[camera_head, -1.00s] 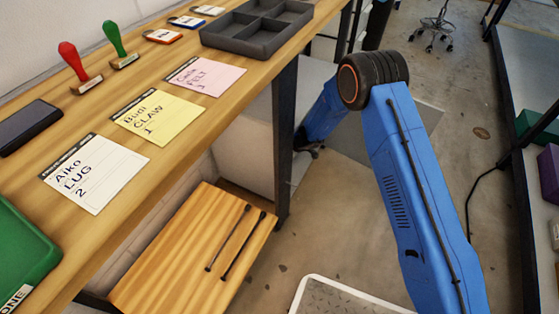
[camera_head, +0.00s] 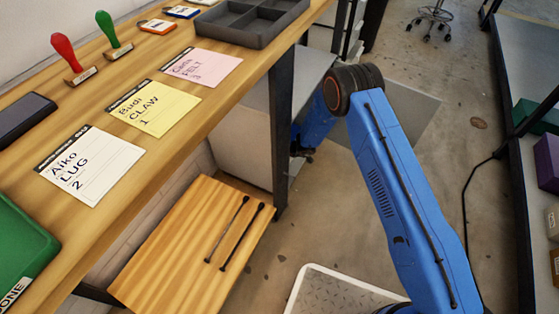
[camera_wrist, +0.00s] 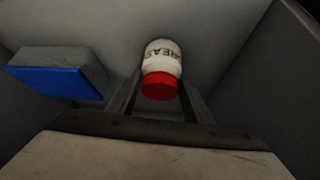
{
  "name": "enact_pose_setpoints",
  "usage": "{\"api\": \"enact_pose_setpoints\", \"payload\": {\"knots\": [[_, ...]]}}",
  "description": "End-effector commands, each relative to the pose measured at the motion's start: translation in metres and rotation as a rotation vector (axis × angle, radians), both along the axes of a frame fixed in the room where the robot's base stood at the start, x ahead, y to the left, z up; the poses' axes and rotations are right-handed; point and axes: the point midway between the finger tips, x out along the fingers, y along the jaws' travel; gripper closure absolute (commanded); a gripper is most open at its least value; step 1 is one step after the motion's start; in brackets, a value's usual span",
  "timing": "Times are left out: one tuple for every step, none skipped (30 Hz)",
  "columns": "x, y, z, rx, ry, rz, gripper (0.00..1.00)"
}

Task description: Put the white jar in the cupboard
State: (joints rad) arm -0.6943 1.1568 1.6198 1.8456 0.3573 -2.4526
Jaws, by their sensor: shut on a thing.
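The white jar (camera_wrist: 162,55) has a red lid (camera_wrist: 160,86) and dark lettering. In the wrist view it lies between the fingers of my gripper (camera_wrist: 161,80), which is shut on it, with the lid toward the wrist. Around it are plain grey walls and a grey surface, like the inside of a cupboard. I cannot tell whether the jar touches that surface. In the head view my blue arm reaches down beside the grey cupboard (camera_head: 240,150) under the bench; the jar and the fingers are hidden there.
A grey block with a blue face (camera_wrist: 55,75) is left of the jar. A wall rises at right in the wrist view. The wooden bench (camera_head: 110,105) and its dark leg (camera_head: 281,130) stand close to my arm. A wooden panel with two dark bars (camera_head: 190,245) is below.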

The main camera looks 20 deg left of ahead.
Motion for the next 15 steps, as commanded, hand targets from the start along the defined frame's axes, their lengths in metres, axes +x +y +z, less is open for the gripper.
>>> {"api": "enact_pose_setpoints", "payload": {"knots": [[0.0001, 0.0002, 0.0005, 0.0, 0.0, 0.0, 0.82], [0.0001, 0.0002, 0.0005, 0.0, 0.0, 0.0, 0.82], [0.0001, 0.0001, 0.0001, 0.0, 0.0, 0.0, 0.82], [0.0, 0.0, -0.0004, 0.0, 0.0, 0.0, 0.82], [0.0, 0.0, -0.0012, 0.0, 0.0, 0.0, 0.82], [0.0, 0.0, -0.0022, 0.0, 0.0, 0.0, 0.82], [0.0, 0.0, -0.003, 0.0, 0.0, 0.0, 0.82], [0.0, 0.0, -0.0027, 0.0, 0.0, 0.0, 0.47], [0.0, 0.0, -0.0025, 0.0, 0.0, 0.0, 0.38], [0.0, 0.0, -0.0025, 0.0, 0.0, 0.0, 0.35], [-0.0001, 0.0, -0.0025, 0.0, 0.0, 0.0, 0.35], [-0.0001, 0.0, -0.0025, 0.0, 0.0, 0.0, 0.35], [-0.0001, 0.0, -0.0025, 0.0, 0.0, 0.0, 0.35], [0.0, 0.0, -0.0024, 0.0, 0.0, 0.0, 0.35], [-0.0001, -0.0001, -0.0024, 0.0, 0.0, 0.0, 0.35]]}}
